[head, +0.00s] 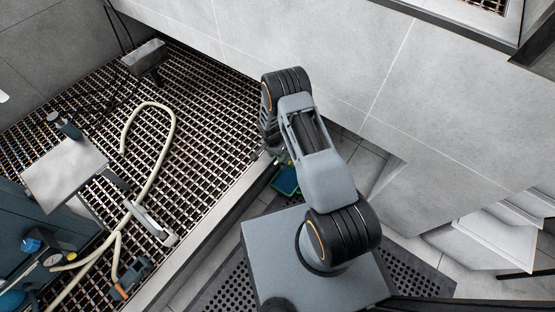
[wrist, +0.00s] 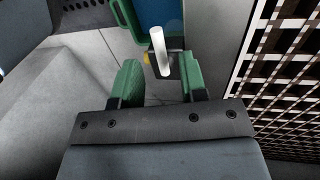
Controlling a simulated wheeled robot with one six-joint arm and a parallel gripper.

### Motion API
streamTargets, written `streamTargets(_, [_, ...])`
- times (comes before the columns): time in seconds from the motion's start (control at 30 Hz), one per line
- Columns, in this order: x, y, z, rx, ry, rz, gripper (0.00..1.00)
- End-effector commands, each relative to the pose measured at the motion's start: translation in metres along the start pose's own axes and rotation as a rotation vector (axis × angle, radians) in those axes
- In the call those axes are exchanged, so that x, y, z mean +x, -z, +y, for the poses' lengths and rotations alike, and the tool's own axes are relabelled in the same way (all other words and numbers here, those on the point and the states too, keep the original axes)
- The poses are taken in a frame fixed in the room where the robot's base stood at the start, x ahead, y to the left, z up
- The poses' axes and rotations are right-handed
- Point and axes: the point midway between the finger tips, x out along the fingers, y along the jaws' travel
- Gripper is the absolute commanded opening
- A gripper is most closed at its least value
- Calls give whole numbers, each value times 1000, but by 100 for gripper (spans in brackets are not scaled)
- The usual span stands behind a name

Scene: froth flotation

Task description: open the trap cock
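I cannot say for certain which part is the trap cock. In the head view, a small grey-blue fitting with an orange part (head: 122,290) sits at the end of a cream hose (head: 150,180) at lower left. A blue knob (head: 31,245) and a dial (head: 53,259) are on the blue-grey unit at the left edge. In the wrist view, my gripper (wrist: 160,80) has its green fingers well apart. A white cylinder (wrist: 160,50) shows between and beyond the fingertips; contact is not visible. The head view mostly hides my gripper behind my arm.
A dark grating (head: 95,95) covers the left, with a pale kerb (head: 215,215) along its right edge. A green-rimmed blue object (head: 286,181) lies low beside the kerb; a similar one shows in the wrist view (wrist: 155,12). A grey wall (head: 330,50) stands behind.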

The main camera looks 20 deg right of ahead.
Motion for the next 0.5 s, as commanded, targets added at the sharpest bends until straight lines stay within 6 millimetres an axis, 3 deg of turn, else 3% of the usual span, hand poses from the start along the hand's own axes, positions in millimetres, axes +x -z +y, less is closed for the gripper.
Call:
streamTargets(0.2, [19,0,0,1,0,0,39])
streamTargets(0.5, [22,0,0,1,1,0,39])
